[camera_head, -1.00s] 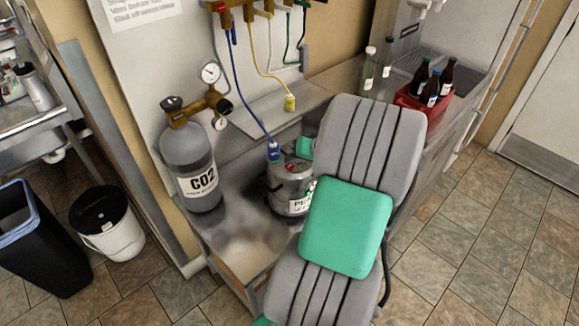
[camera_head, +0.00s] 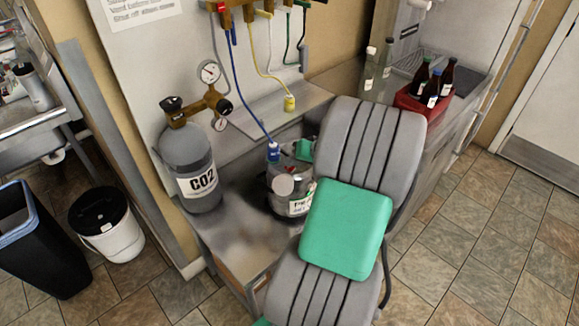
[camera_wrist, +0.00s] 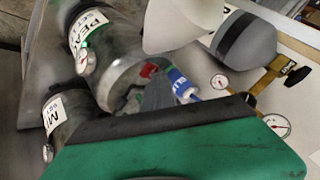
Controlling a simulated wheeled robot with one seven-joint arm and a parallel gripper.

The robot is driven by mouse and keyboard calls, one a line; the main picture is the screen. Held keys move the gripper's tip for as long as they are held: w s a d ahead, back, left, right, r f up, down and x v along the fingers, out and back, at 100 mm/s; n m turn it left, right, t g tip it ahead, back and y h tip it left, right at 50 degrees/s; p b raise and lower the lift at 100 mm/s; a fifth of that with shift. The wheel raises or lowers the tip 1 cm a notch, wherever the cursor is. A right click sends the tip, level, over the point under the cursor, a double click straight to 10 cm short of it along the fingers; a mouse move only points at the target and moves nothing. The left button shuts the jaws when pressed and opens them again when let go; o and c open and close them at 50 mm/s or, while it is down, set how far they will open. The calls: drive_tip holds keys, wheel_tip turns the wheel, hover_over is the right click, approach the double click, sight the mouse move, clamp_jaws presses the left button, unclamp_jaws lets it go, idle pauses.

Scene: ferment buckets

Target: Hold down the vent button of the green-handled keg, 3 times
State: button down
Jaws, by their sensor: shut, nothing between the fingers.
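A steel keg with a white label (camera_head: 299,205) stands on the bench in the head view, partly behind my arm. In the wrist view the keg (camera_wrist: 112,45) shows a label starting "PEA", a small gauge with a green glint, and a red button (camera_wrist: 148,70) on its top. A blue connector (camera_wrist: 181,85) sits beside the button. My gripper (camera_wrist: 157,92) is shut and empty, its dark fingertips at the keg's top close to the red button. I cannot tell whether they touch it. The keg's handle is not clearly visible.
A second keg (camera_wrist: 60,115) labelled "MI" stands close by in the wrist view. A CO2 cylinder (camera_head: 190,165) with gauges is left of the keg. A blue hose (camera_head: 240,85) runs down to the connector. A red crate of bottles (camera_head: 425,104) is at right.

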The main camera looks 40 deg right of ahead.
sight(292, 168)
drive_tip(key=shift+f, duration=0.2)
idle(0.3)
drive_tip(key=shift+r+p, duration=0.7)
drive_tip(key=shift+r, duration=0.35)
wheel_tip(292, 168, up, 5)
drive_tip(key=p, duration=0.3)
drive_tip(key=shift+p, duration=0.35)
drive_tip(key=shift+d+b, duration=0.1)
drive_tip(key=shift+b, duration=0.65)
idle(1.1)
